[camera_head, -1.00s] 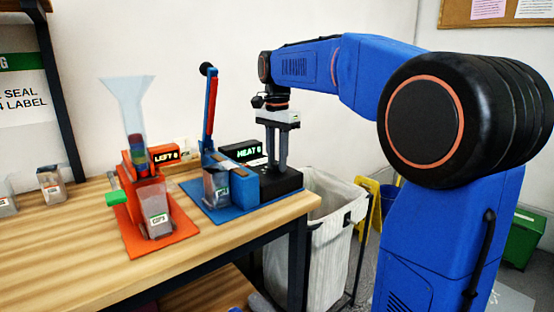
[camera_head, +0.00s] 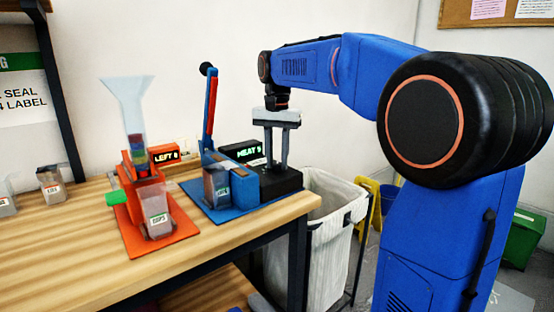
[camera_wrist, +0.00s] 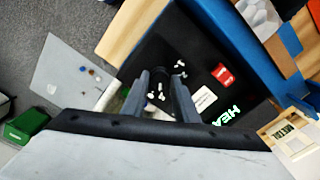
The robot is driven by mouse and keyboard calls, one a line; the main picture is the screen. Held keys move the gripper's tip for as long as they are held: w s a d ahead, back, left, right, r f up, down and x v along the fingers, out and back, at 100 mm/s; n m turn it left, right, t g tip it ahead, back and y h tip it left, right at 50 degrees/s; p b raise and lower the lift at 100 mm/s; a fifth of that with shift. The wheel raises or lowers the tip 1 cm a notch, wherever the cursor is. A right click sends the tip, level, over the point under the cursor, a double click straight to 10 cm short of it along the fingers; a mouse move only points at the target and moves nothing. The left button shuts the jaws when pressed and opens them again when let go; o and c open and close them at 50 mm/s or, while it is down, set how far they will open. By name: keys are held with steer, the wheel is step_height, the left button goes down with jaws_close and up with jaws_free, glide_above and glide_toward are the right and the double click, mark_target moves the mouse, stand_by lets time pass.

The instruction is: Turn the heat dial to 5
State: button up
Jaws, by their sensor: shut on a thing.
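The blue heat sealer (camera_head: 242,187) with a raised red and blue lever stands on a blue mat at the table's right end. Its black dial box (camera_head: 285,181) is on the right side. My gripper (camera_head: 281,164) points straight down onto this box, fingers close together. The dial is mostly hidden between the fingertips, which my gripper is shut on. The wrist view shows the fingers (camera_wrist: 161,78) over the black top with small white marks around them.
An orange dispenser (camera_head: 146,190) with a clear funnel and a "LEFT" display (camera_head: 166,155) stands left of the sealer. Clear cups stand at both machines. A white-lined bin (camera_head: 325,225) is beside the table's right edge.

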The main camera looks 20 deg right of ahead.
mark_target(277, 163)
steer(key=shift+n, duration=0.6)
steer(key=o, duration=1.1)
steer(key=shift+c, duration=0.2)
steer(key=shift+r, duration=0.15)
step_height(277, 163, up, 17)
